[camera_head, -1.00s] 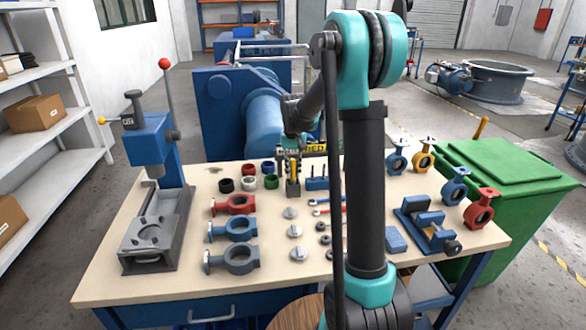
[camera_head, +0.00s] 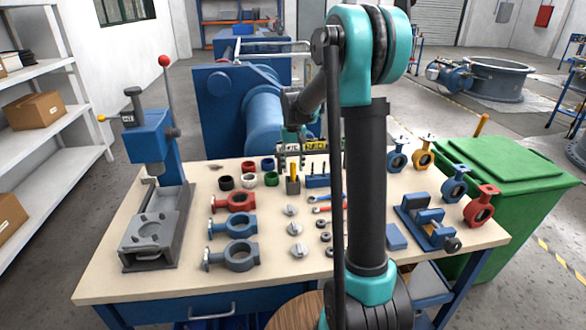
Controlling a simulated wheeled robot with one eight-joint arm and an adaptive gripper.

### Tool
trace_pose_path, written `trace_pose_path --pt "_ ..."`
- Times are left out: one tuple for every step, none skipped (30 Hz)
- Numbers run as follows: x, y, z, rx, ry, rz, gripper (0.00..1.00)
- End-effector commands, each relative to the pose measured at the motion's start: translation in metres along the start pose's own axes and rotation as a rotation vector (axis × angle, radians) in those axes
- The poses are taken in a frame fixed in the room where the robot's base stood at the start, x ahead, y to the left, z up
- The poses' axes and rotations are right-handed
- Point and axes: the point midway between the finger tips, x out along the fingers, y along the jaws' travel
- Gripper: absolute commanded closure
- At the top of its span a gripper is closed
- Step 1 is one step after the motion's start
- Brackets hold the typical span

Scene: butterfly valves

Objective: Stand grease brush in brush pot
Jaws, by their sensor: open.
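The grease brush (camera_head: 294,170) shows as a yellow handle standing upright in the small dark brush pot (camera_head: 293,187) near the back middle of the workbench. Its bristles are hidden inside the pot. My gripper (camera_head: 293,158) is open above the pot, around or just above the top of the handle. It is small in the view, so I cannot tell whether a finger touches the handle. My arm column hides part of the bench to the right.
Coloured rings (camera_head: 248,181) lie left of the pot and a blue tool holder (camera_head: 317,181) stands right of it. Valve bodies (camera_head: 234,228) and metal discs lie in front. A blue press (camera_head: 152,150) stands at left, a blue vise (camera_head: 428,226) at right.

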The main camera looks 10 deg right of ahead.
Motion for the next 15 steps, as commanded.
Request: trace_pose_path --pt "-0.009 0.0 0.001 0.0 0.0 0.0 0.59" --pt "-0.015 0.0 0.001 0.0 0.0 0.0 0.59" --pt "-0.023 0.0 0.001 0.0 0.0 0.0 0.59" --pt "-0.029 0.0 0.0 0.0 0.0 0.0 0.59" --pt "-0.036 0.0 0.001 0.0 0.0 0.0 0.59" --pt "-0.044 0.0 0.001 0.0 0.0 0.0 0.59" --pt "-0.051 0.0 0.001 0.0 0.0 0.0 0.59" --pt "-0.057 0.0 0.0 0.0 0.0 0.0 0.59" --pt "-0.064 0.0 0.0 0.0 0.0 0.0 0.59" --pt "-0.07 0.0 0.001 0.0 0.0 0.0 0.59" --pt "-0.075 0.0 0.001 0.0 0.0 0.0 0.59" --pt "-0.081 0.0 0.0 0.0 0.0 0.0 0.59" --pt "-0.085 0.0 0.0 0.0 0.0 0.0 0.59" --pt "-0.089 0.0 0.0 0.0 0.0 0.0 0.59" --pt "-0.093 0.0 0.0 0.0 0.0 0.0 0.59"
